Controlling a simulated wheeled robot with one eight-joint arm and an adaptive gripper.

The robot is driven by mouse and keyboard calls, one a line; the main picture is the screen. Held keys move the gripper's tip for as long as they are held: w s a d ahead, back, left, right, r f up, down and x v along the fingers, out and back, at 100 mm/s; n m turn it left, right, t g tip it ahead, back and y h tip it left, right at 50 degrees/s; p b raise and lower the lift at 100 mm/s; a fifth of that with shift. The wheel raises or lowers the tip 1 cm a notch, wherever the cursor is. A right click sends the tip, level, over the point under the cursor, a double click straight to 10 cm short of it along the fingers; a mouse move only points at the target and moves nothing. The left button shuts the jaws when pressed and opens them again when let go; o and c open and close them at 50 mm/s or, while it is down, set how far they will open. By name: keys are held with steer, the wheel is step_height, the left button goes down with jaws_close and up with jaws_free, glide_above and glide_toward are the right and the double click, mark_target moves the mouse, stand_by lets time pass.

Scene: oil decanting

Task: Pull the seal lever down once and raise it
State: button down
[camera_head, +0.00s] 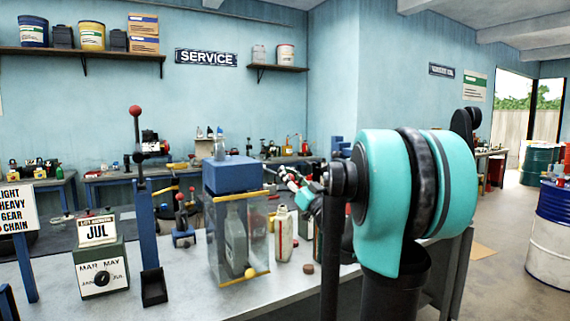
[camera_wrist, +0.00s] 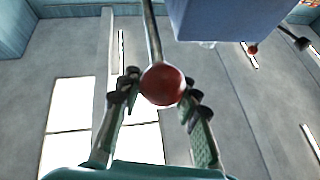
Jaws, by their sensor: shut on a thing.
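A red ball knob (camera_wrist: 162,85) on a thin metal rod (camera_wrist: 153,35) sits between the fingers of my gripper (camera_wrist: 160,91) in the wrist view, with one finger on each side. The rod runs from the knob to the top of the picture, beside a large blue block. In the head view my gripper (camera_head: 291,180) is just right of a blue-topped clear case (camera_head: 233,173), and the held knob is hard to make out there. A grey bottle (camera_head: 236,240) stands inside the case.
A white bottle (camera_head: 283,235) stands right of the case. A tall blue post with a red-knobbed lever (camera_head: 136,135), a calendar box (camera_head: 101,262) and a small red-knobbed press (camera_head: 182,225) stand to its left. The bench front (camera_head: 195,295) is mostly clear.

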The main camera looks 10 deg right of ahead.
steer(key=shift+s+a+f, duration=0.25)
steer(key=shift+s+f, duration=0.1)
steer(key=shift+f, duration=0.35)
steer(key=c, duration=1.1)
jaws_free()
steer(key=shift+s+a+r, duration=0.1)
steer(key=shift+d, duration=0.2)
steer(key=shift+s+d+f, duration=0.15)
steer(key=shift+f, duration=0.05)
steer(key=v, duration=1.1)
steer(key=shift+o, duration=0.2)
steer(key=shift+s, duration=0.15)
